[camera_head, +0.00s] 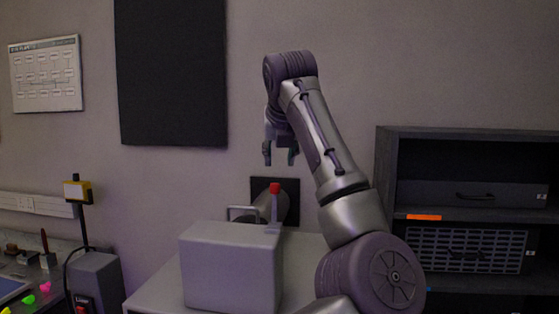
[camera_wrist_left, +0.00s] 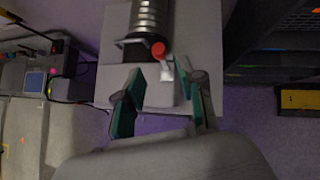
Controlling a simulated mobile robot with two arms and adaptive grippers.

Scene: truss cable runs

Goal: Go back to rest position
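My left gripper (camera_head: 279,155) hangs pointing down in the head view, above a grey box (camera_head: 230,270) on a light cabinet. Its two fingers are apart with nothing between them; the left wrist view also shows the green-padded fingers (camera_wrist_left: 160,110) spread. A lever with a red knob (camera_head: 275,188) stands upright at the box's right rear corner, below the gripper and apart from it. The red knob also shows in the left wrist view (camera_wrist_left: 158,50), beyond the fingertips. My right gripper is in neither view.
A ribbed duct (camera_wrist_left: 149,18) runs behind the box to the wall. A dark shelf unit (camera_head: 460,132) stands at right. At left are a workbench (camera_head: 50,295) with small items and a grey device (camera_head: 95,280) with a yellow-topped post. The wall space around the gripper is clear.

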